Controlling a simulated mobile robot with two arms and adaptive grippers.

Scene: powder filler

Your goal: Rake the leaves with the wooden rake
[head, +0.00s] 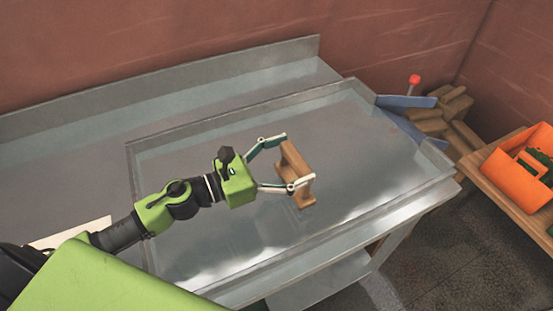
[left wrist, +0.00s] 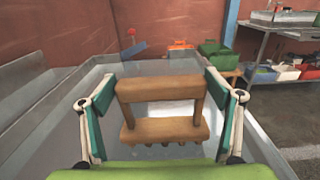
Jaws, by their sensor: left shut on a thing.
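The wooden rake (head: 294,163) is a brown piece with a top bar, two side posts and a wider lower bar with short teeth. My left gripper (head: 286,162) is shut on it, one finger at each end of the top bar. The rake also shows between the fingers in the left wrist view (left wrist: 163,131), over the metal tray surface. I cannot tell whether its teeth touch the surface. I cannot make out leaves on the tray. My right gripper is not in view.
The metal table (head: 235,120) has a raised rim and looks clear around the rake. An orange bin (head: 505,178) with green pieces stands on a wooden surface at the right. Blue flaps (head: 408,101) and wooden blocks (head: 455,105) lie beyond the far right corner. A wall runs behind.

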